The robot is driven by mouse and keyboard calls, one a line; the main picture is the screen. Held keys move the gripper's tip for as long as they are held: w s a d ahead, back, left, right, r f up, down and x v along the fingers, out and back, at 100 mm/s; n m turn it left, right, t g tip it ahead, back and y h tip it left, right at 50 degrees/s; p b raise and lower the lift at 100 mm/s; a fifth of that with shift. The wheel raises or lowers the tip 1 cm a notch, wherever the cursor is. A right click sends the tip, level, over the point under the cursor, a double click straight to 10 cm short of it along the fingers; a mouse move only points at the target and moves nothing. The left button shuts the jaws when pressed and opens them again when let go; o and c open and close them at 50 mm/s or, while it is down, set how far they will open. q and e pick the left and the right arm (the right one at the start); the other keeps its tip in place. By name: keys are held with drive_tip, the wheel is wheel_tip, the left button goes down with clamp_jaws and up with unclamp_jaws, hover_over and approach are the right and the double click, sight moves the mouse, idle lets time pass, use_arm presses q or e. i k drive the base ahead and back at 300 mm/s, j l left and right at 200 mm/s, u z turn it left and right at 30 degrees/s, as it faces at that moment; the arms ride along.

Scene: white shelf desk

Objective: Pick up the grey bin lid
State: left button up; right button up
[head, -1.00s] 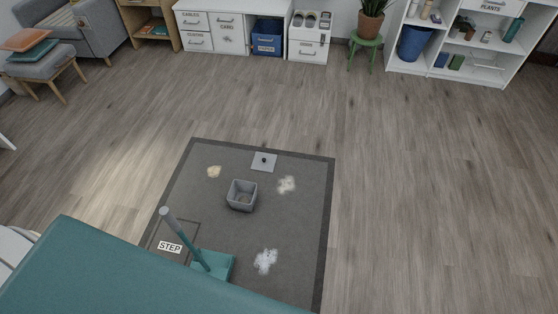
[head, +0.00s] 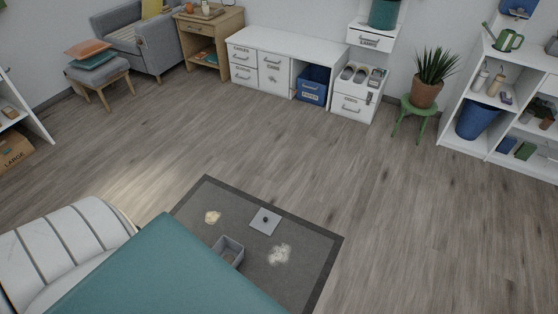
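The grey bin lid (head: 265,221) is a small flat square with a dark knob at its centre. It lies flat on the dark grey mat (head: 328,240), near the mat's far edge. The open grey bin (head: 229,251) stands on the mat nearer to me and a little left of the lid, partly hidden by a large teal surface in the foreground. Neither of my grippers shows in the head view.
Pale crumb piles (head: 279,254) and (head: 212,217) lie on the mat near the lid. The teal surface (head: 165,275) and a white ribbed form (head: 65,250) fill the lower left. Wooden floor (head: 420,220) is clear on the right. White drawers (head: 262,62) and shelves stand behind.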

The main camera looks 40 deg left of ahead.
sight(265, 221)
drive_tip(key=i+u, duration=0.4)
drive_tip(key=i+l+u, duration=0.4)
drive_tip(key=i, duration=0.2)
drive_tip(key=i+l+u, duration=0.35)
drive_tip(key=i+j, duration=0.1)
